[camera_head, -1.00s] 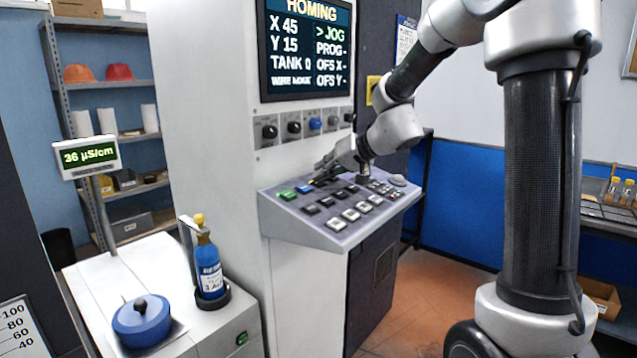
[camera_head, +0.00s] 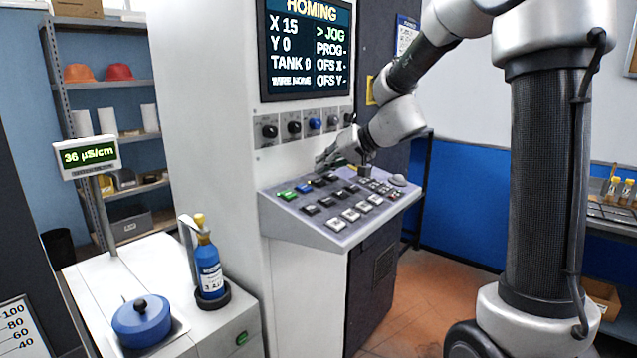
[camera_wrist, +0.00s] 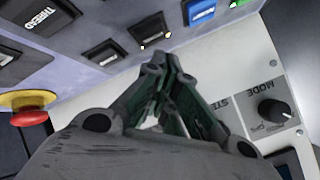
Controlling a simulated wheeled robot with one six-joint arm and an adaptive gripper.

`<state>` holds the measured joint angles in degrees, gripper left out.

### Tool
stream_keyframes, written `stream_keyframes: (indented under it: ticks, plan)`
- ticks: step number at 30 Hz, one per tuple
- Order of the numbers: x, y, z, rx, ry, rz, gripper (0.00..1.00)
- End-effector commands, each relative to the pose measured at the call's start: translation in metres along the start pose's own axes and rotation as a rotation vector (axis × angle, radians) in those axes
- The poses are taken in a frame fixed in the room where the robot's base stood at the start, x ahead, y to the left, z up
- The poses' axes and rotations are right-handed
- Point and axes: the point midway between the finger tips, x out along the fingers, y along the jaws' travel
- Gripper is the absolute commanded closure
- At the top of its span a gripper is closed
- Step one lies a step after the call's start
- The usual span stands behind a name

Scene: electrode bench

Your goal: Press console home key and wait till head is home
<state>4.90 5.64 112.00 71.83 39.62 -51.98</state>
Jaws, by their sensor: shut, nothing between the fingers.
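The console screen (camera_head: 305,50) reads HOMING, with X 15, Y 0 and TANK 0. The sloped key panel (camera_head: 335,232) carries several black and pale keys, a green key (camera_head: 288,195) and a blue key (camera_head: 304,188). My gripper (camera_head: 324,161) is shut and empty, above the back of the panel. In the wrist view, its closed fingertips (camera_wrist: 166,66) are near two dark keys (camera_wrist: 150,29) and (camera_wrist: 102,52), apparently clear of them. A key marked THREAD (camera_wrist: 43,17) is at the upper left. I cannot read which key is home.
A red and yellow stop button (camera_wrist: 28,107) is close to my gripper. A row of knobs (camera_head: 294,127) sits under the screen. A blue bottle (camera_head: 210,268) and a blue lidded pot (camera_head: 142,320) stand on the white cabinet at left. A meter (camera_head: 87,157) reads 36 µS/cm.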

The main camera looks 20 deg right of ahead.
Motion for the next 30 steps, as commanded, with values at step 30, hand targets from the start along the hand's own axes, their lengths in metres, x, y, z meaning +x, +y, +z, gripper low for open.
stream_keyframes:
  ticks: [30]
  plan:
    - [-0.032, -0.024, -0.023, 0.000, 0.001, 0.000, 1.00]
